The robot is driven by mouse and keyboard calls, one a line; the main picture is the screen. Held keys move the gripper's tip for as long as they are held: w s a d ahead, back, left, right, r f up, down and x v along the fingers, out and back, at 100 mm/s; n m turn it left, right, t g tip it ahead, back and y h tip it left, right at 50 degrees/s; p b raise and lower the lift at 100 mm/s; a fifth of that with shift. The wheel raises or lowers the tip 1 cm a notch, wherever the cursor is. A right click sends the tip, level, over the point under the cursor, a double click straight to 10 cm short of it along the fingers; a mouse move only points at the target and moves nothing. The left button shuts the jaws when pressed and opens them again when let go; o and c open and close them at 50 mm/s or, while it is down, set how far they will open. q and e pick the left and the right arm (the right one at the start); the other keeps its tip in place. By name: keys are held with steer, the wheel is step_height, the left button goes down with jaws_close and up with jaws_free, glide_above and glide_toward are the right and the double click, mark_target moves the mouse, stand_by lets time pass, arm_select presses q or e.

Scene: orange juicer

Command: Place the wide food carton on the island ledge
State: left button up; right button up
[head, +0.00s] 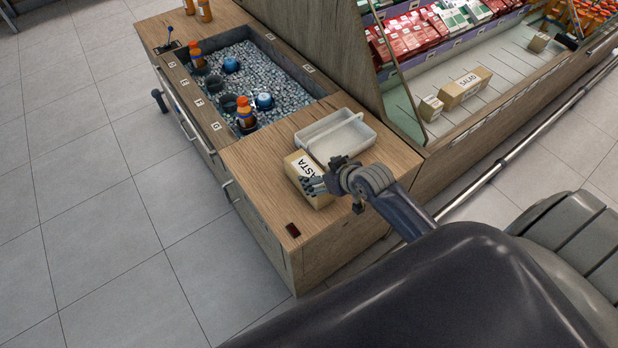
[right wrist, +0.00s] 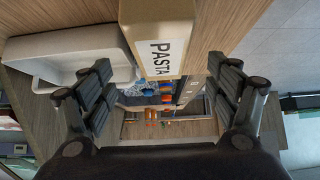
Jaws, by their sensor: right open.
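A tan carton (head: 297,163) labelled PASTA lies on the wooden island's end ledge (head: 255,180), against the near side of a white tray (head: 352,140). It also shows in the right wrist view (right wrist: 157,25), at the top centre. My right gripper (head: 314,184) is at the carton's near right part in the head view and hides some of it. In the right wrist view its fingers (right wrist: 160,78) are spread, with the carton's lower end showing between them. I cannot tell whether they touch it. My left gripper is not in view.
A basin of pebbles (head: 245,60) with orange-topped bottles and blue items adjoins the ledge. A SALAD carton (head: 465,86) and a smaller box lie in the display case at right. A small dark red item (head: 293,230) lies at the ledge's near corner. The ledge's left part is clear.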

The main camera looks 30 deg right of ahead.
mark_target(313, 175)
steer(key=shift+s+f+p+x, duration=0.1)
steer(key=shift+p+x, duration=0.05)
steer(key=shift+x, duration=0.95)
steer(key=shift+s+f+p+x, duration=0.1)
steer(key=shift+x, duration=0.95)
steer(key=shift+s+f+p+x, duration=0.15)
steer(key=shift+x, duration=0.95)
steer(key=shift+r, duration=0.1)
steer(key=c, duration=1.4)
